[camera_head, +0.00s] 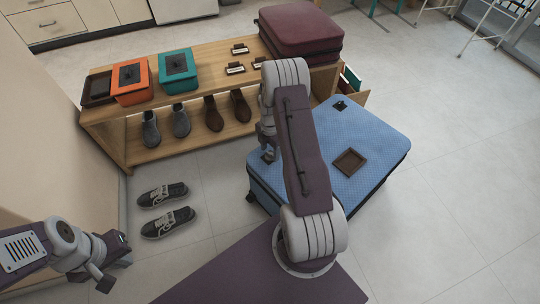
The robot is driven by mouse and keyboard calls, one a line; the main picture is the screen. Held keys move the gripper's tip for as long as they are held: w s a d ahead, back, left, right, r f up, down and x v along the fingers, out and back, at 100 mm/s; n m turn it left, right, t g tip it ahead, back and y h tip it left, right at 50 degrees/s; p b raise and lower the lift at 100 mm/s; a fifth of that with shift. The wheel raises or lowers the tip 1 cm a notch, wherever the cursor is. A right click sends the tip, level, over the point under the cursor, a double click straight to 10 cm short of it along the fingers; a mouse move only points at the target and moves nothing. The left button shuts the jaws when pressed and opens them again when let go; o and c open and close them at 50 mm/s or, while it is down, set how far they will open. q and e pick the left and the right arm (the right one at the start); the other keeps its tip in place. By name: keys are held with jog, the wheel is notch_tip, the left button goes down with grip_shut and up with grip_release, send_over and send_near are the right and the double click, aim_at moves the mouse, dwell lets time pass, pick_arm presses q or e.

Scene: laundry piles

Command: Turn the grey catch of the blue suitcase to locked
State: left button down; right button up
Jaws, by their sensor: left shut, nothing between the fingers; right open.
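The blue suitcase (372,137) lies flat on the floor in the middle of the view, its lid closed. A dark square recessed plate (349,161) and a small dark fitting (340,104) sit on its top. I cannot make out the grey catch; my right arm covers part of the lid. My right gripper (267,153) points down at the suitcase's left edge, close to another dark fitting there. It is open, but whether it touches anything is unclear. My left gripper (112,268) is shut and empty at the lower left, away from the suitcase.
A wooden bench (213,65) behind carries an orange box (131,88), a teal box (177,75) and a maroon suitcase (300,30). Shoes stand on its lower shelf. Two dark sneakers (165,207) lie on the floor at left. The floor at right is clear.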

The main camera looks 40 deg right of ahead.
jog(key=shift+f, duration=0.35)
jog(key=shift+c, duration=0.3)
grip_shut()
jog(key=shift+r+m+p, duration=0.25)
jog(key=shift+m+p, duration=1.15)
jog(key=shift+p, duration=0.2)
jog(key=m+p, duration=0.3)
jog(key=m, duration=0.1)
jog(key=shift+m, duration=0.3)
jog(key=m+p, duration=0.2)
jog(key=m, duration=0.3)
jog(key=shift+a+f, duration=0.1)
jog(key=m+p, duration=0.1)
jog(key=m, duration=0.4)
jog(key=shift+f, duration=0.1)
jog(key=shift+m, duration=0.4)
